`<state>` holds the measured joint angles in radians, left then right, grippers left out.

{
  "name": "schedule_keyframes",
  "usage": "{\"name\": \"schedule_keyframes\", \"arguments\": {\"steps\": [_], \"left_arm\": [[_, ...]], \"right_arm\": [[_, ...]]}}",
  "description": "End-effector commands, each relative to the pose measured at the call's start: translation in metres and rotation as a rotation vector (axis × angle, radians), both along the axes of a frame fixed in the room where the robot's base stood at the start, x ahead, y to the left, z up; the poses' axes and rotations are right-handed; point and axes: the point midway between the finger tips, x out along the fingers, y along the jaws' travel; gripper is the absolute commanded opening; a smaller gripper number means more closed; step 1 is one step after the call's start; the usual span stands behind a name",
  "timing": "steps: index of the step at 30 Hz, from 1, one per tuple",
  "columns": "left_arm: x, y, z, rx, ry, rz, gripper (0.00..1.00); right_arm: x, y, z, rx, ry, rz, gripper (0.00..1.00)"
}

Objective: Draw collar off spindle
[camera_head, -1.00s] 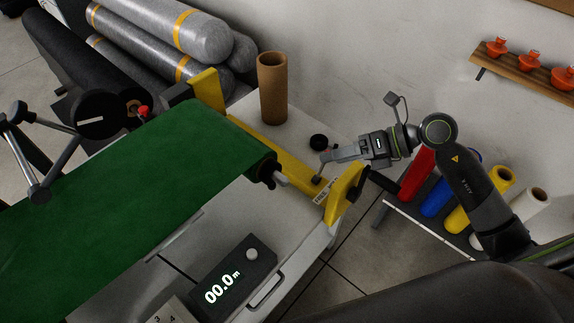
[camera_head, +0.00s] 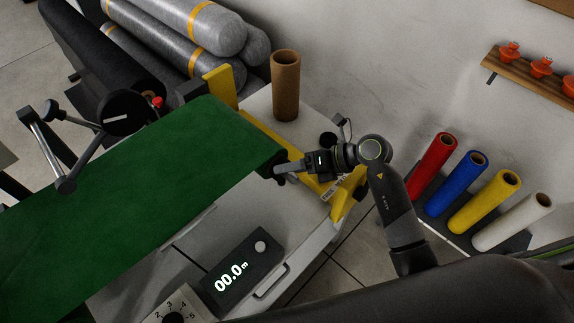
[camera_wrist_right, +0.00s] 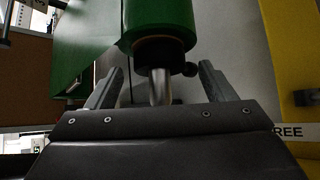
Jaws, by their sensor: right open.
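The black collar (camera_wrist_right: 158,53) sits on the metal spindle (camera_wrist_right: 160,88), against the end of the green roll (camera_wrist_right: 160,18), with a small dark knob on its side. In the head view the collar (camera_head: 268,167) is partly hidden by my right gripper (camera_head: 279,171). That gripper is open; in the right wrist view its fingers (camera_wrist_right: 160,72) stand on either side of the spindle, tips near the collar, with gaps showing on both sides. My left gripper is not in view.
A yellow frame (camera_head: 247,131) runs behind the spindle. A cardboard tube (camera_head: 285,86) and a black round piece (camera_head: 328,139) stand on the pale bench. A meter display (camera_head: 240,270) is in front. Coloured rolls (camera_head: 457,185) are at right.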

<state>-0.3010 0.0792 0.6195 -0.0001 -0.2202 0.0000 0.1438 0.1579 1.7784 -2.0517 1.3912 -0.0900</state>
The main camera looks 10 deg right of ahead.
Motion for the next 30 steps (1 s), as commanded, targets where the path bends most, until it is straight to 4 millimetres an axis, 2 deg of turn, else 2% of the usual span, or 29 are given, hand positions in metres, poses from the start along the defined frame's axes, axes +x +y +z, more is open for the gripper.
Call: {"name": "schedule_keyframes", "arguments": {"steps": [6, 17, 28, 29, 30], "left_arm": [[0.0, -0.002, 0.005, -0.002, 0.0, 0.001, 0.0], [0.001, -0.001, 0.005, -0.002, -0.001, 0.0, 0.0], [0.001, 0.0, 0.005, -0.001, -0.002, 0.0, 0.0], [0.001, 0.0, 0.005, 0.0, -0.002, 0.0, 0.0], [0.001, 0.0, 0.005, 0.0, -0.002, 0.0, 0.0]], "right_arm": [[0.007, 0.017, -0.009, 0.001, -0.001, 0.0, 0.76], [0.008, 0.019, -0.012, -0.001, -0.001, -0.001, 0.75], [0.007, 0.018, -0.012, -0.001, -0.001, 0.0, 0.27], [0.007, 0.018, -0.012, -0.001, 0.0, 0.0, 0.5], [0.007, 0.018, -0.012, -0.001, 0.0, 0.0, 0.44]]}}
